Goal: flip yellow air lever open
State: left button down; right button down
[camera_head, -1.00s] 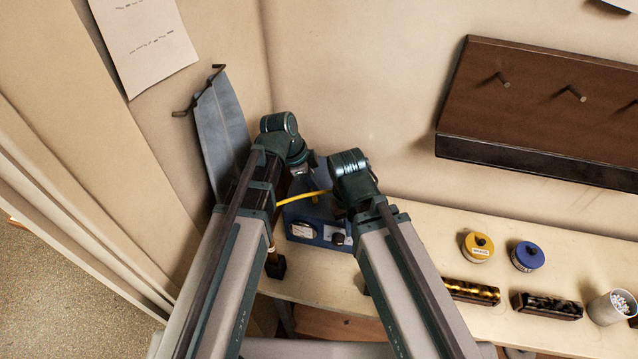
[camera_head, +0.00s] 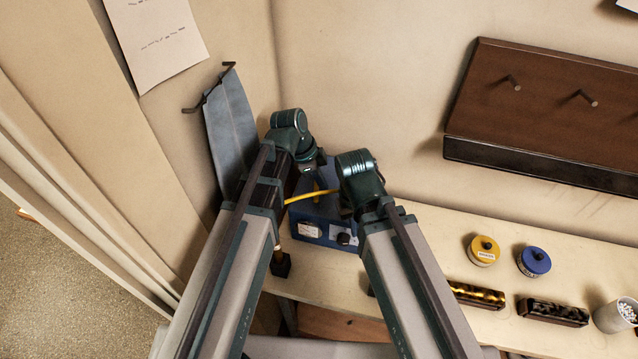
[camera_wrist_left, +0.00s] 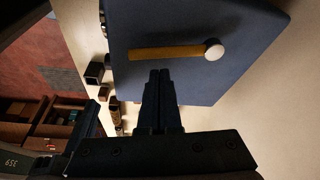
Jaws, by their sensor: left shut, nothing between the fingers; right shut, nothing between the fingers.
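The blue box (camera_head: 325,232) stands on the bench in the back corner, with a gauge and a black knob on its front. In the left wrist view, the yellow lever (camera_wrist_left: 165,53) lies flat along the blue face of the box (camera_wrist_left: 190,85), with a pale round pivot (camera_wrist_left: 214,49) at its right end. My left gripper (camera_wrist_left: 160,73) is shut and empty, its tips just below the lever in that view; I cannot tell if they touch. In the head view my left gripper (camera_head: 319,178) is over the box. My right gripper (camera_head: 350,203) is beside the box, its fingers mostly hidden by its wrist.
A grey-blue cloth (camera_head: 230,125) hangs on the left wall close to my left arm. A yellow tin (camera_head: 483,250) and a blue tin (camera_head: 533,261) stand on the bench at right.

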pick_arm(q)
jog(key=d+r+p, duration=0.2)
jog(key=d, duration=0.1)
jog(key=shift+w+d+r+p, duration=0.1)
jog(key=shift+d+r+p, duration=0.15)
jog(key=shift+r+p, duration=0.15)
jog(key=p+v, duration=0.9)
jog(key=shift+a+r, duration=0.2)
